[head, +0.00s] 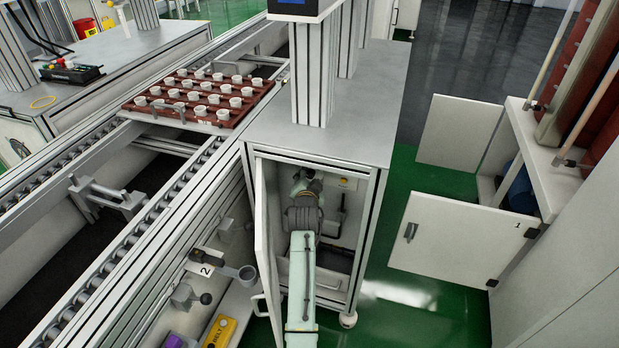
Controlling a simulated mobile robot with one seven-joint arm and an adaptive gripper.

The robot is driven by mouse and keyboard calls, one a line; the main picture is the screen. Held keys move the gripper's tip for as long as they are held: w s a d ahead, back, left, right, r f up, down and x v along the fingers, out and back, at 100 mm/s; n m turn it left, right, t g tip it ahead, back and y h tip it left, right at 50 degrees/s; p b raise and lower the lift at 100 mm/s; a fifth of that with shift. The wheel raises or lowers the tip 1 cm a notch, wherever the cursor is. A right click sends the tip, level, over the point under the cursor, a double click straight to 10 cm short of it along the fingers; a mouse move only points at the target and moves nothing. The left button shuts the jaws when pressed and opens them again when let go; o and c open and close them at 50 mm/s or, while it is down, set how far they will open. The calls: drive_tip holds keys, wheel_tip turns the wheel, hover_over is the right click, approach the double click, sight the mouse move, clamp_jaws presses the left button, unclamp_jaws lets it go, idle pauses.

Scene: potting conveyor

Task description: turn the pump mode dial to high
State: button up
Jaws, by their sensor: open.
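My arm reaches into an open cabinet (381,190) under the grey counter. Its wrist is inside the opening, near the top, under the counter edge. My gripper cannot be made out; its fingers are hidden beyond the wrist and the counter edge. The pump mode dial cannot be made out in this view, so its setting cannot be told. A small yellow label or part (346,183) shows on the cabinet's inner back wall, to the right of my wrist.
The cabinet door (266,245) stands open close to the left of my arm. A brown tray (128,106) of white pots sits on the roller conveyor. An open door marked 1 (455,245) stands to the right. Green floor (420,305) lies between.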

drive_tip(key=shift+c, duration=0.2)
clamp_jaws()
idle(0.4)
